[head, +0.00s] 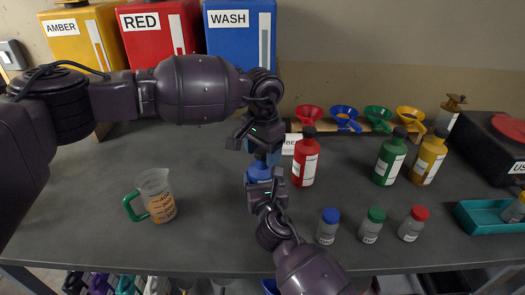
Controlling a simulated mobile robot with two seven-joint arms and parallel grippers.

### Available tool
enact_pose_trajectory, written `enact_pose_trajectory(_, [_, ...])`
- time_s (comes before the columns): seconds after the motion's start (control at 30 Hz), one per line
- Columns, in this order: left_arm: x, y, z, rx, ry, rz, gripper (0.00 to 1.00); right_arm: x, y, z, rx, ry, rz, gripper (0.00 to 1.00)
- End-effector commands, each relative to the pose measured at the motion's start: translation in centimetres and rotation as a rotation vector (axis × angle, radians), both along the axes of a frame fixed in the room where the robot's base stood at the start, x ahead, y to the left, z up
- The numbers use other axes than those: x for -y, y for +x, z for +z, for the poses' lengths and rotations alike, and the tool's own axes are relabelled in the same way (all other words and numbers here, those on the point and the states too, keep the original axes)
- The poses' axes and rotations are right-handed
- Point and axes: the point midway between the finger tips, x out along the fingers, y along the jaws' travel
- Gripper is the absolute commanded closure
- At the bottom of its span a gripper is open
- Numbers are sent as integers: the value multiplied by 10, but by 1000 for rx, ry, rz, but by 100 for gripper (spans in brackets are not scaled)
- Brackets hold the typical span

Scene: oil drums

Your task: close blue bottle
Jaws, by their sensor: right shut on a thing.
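The blue bottle (258,172) stands on the grey table near the middle of the head view, mostly hidden by my grippers. My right gripper (264,184) comes from the front and is shut on the bottle's body. My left gripper (262,150) reaches in from the left and is right over the bottle's top. Some blue shows around its fingertips, but I cannot tell whether they are shut on a cap. The bottle's mouth is hidden.
A red bottle (304,160) stands close to the right, with green (390,158) and yellow (428,158) bottles beyond. Small capped vials (369,230) stand in front. A green-handled jug (157,196) is at left. Funnels (345,115) and drums (160,32) line the back.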

Motion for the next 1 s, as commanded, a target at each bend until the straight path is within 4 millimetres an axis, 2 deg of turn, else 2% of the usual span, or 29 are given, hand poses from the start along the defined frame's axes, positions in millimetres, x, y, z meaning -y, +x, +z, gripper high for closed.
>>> enact_pose_trajectory(0.33, [0,0,5,0,0,0,36,0,0,-1,-1,0,0,91])
enact_pose_trajectory(0.7, [0,0,43,1,1,1,36,0,0,-1,-1,0,-1,91])
enact_pose_trajectory(0.97, [0,0,45,-1,0,1,36,0,0,-1,-1,0,-1,91])
enact_pose_trajectory(1.0, [0,0,45,-1,1,1,39,0,0,-1,-1,0,-1,91])
